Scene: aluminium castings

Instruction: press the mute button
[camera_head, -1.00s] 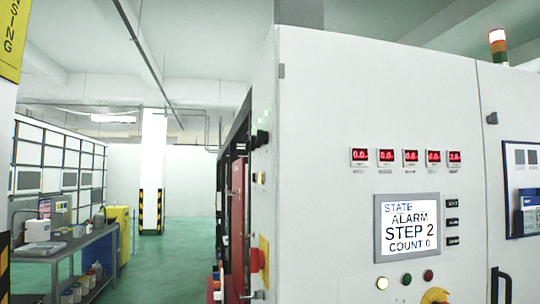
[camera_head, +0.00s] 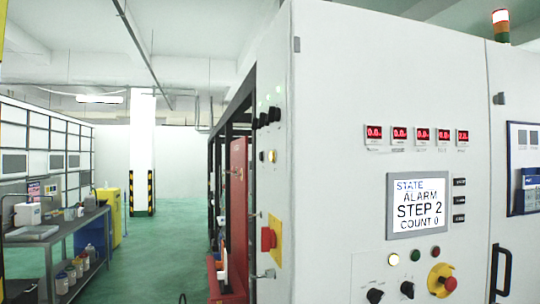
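The control cabinet (camera_head: 340,100) fills the right side of the head view. Its screen (camera_head: 417,204) reads STATE ALARM, STEP 2, COUNT 0. Below the screen are a white button (camera_head: 393,259), a green button (camera_head: 415,255) and a red button (camera_head: 435,251). Under them are two black knobs (camera_head: 407,289) and a red emergency stop on a yellow plate (camera_head: 441,280). I cannot read a label that marks any of these as the mute button. Neither of my grippers is in view.
Red number displays (camera_head: 421,135) sit above the screen. A signal lamp (camera_head: 500,25) stands on the cabinet top. The cabinet's left side has knobs and a red switch (camera_head: 268,239). A workbench (camera_head: 60,240) stands far left. Green floor (camera_head: 165,255) between them is clear.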

